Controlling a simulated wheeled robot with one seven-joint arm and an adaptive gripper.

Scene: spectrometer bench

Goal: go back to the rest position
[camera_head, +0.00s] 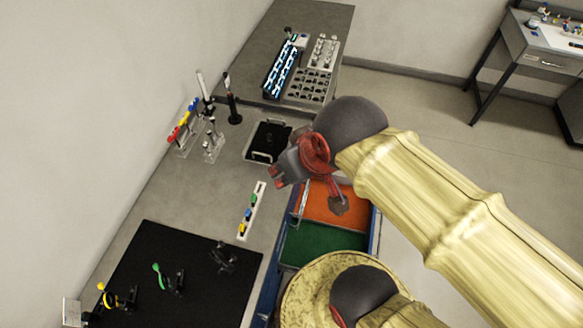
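My gripper (277,174) shows at the end of my gold arm, over the front edge of the bench, just right of the white strip. It is small and seen from behind, with grey and red parts. Its fingertips are not clear, so I cannot tell whether it is open or shut. No held object can be made out. My wrist and forearm cover part of the bench edge and the bins.
The grey bench (185,205) bears a black mat (150,262) with small coloured tools, a white strip (252,210) with coloured pieces, a black tray (268,140), a lit blue rack (283,72) and stands. Orange (325,205) and green (318,246) bins lie below my arm.

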